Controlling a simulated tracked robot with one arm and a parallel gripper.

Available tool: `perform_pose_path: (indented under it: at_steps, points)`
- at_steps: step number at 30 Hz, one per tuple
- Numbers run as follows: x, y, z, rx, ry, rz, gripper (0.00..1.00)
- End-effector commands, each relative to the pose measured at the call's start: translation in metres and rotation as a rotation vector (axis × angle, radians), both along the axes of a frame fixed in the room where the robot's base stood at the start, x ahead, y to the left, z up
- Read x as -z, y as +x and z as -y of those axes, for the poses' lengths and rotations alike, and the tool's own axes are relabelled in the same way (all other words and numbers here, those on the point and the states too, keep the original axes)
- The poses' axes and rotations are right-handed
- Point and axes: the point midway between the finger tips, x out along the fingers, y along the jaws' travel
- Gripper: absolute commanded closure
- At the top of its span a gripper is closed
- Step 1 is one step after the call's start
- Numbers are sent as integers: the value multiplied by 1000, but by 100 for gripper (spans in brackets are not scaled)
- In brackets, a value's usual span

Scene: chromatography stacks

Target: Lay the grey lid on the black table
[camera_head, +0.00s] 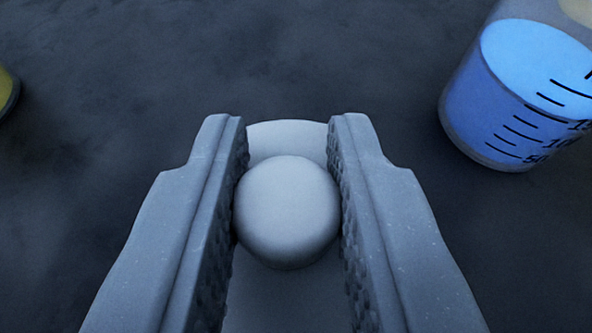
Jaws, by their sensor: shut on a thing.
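The grey lid (287,139) is between the fingers of my gripper (288,190). Its round knob (287,208) is held between the two textured finger pads, which touch it on both sides. The lid's flat disc shows beyond and below the knob, and its sides are hidden behind the fingers. The dark, mottled surface of the black table (300,60) fills the background. I cannot tell whether the lid touches the table or is held above it.
A clear beaker with blue liquid (515,90) and black measuring marks stands at the upper right. A yellowish round vessel (7,92) is cut off at the left edge. The table between them, beyond the lid, is clear.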

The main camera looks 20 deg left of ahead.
Motion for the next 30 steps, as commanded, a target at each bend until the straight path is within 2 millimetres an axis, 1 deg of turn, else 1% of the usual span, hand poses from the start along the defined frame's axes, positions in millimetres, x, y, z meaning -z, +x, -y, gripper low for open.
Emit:
perform_pose_path:
  at_steps: [1, 6, 17, 18, 19, 20, 30]
  points:
    - [9, 0, 0, 0, 0, -1, 100]
    - [31, 0, 0, -1, 1, -1, 100]
    - [32, 0, 0, -1, 1, -1, 100]
    - [32, 0, 0, -1, 2, 0, 67]
    - [32, 0, 0, -1, 2, 0, 59]
    - [32, 0, 0, -1, 2, 0, 57]
    - [29, -2, 1, 0, 0, 0, 57]
